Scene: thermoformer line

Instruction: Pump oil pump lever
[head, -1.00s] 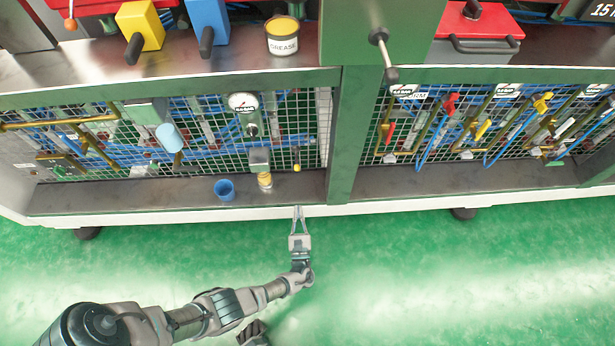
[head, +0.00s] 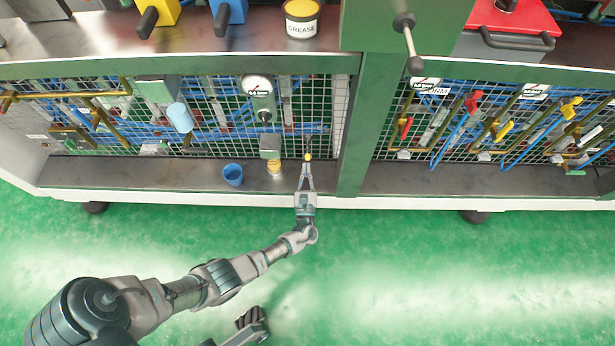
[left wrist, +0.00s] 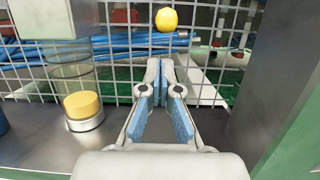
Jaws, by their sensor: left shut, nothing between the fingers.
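In the left wrist view the yellow knob (left wrist: 167,19) appears just above and beyond the fingertips, with a gap in the picture. Its rod is hardly visible. My left gripper (head: 306,166) reaches over the shelf edge with its tips close to the knob. In the left wrist view the left gripper (left wrist: 160,64) has its tips together with nothing between them. I cannot tell whether it touches the knob.
A blue cup (head: 233,175) stands on the lower shelf (head: 130,172) left of the grey box. The yellow cap (left wrist: 83,104) stands left of my fingers in the wrist view. A green post (head: 352,150) rises close on the right. The green floor in front is clear.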

